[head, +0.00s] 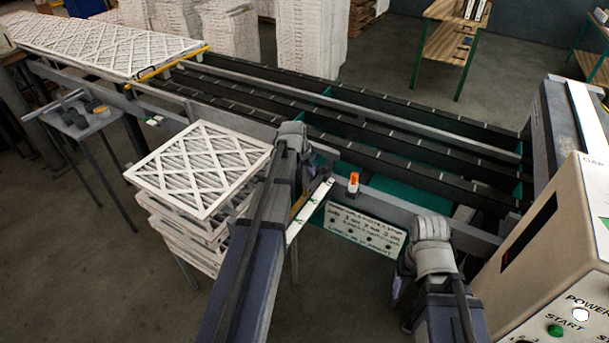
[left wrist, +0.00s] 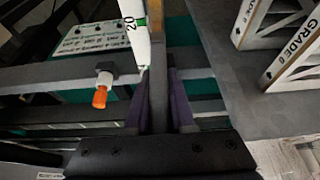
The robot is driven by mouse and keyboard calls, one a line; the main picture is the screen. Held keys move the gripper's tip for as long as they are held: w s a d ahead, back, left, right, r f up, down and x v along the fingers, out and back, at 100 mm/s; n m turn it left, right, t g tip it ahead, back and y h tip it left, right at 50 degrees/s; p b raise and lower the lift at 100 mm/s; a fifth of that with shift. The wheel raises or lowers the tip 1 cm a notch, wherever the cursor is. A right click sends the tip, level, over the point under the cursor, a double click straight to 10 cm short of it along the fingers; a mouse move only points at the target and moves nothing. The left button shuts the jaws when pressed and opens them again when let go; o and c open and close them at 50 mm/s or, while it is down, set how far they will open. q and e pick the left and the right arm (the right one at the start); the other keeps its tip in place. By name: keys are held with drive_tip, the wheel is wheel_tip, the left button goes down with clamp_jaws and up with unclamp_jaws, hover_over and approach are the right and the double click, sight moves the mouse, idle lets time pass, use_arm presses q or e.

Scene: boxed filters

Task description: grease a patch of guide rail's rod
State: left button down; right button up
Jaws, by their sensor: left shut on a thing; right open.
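My left gripper (head: 322,182) is in front of the conveyor; its purple fingers (left wrist: 159,72) are closed around a narrow grey-brown bar (left wrist: 157,35). A slim white piece with a green band and the mark "20" (left wrist: 134,28) lies alongside, its narrow end by one finger; it also shows in the head view (head: 308,212). I cannot tell whether it is joined to the bar. A grey rail (head: 385,192) runs along the conveyor's front, also in the left wrist view (left wrist: 50,78); I cannot make out its rod. My right gripper (head: 400,285) is open, partly hidden by its wrist.
An orange-tipped fitting (head: 353,182) stands on the rail above a sign panel (head: 365,228). Stacked white filters (head: 195,170) stand left of my left arm. A control cabinet (head: 555,250) stands at the right. A small table (head: 85,122) is at the left.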

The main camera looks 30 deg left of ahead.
use_arm(q)
drive_tip(key=shift+w+r, duration=0.15)
drive_tip(key=shift+w, duration=0.1)
wheel_tip(320, 180, up, 6)
drive_tip(key=p, duration=0.6)
idle(0.4)
wheel_tip(320, 180, up, 3)
drive_tip(key=p, duration=0.3)
idle(0.7)
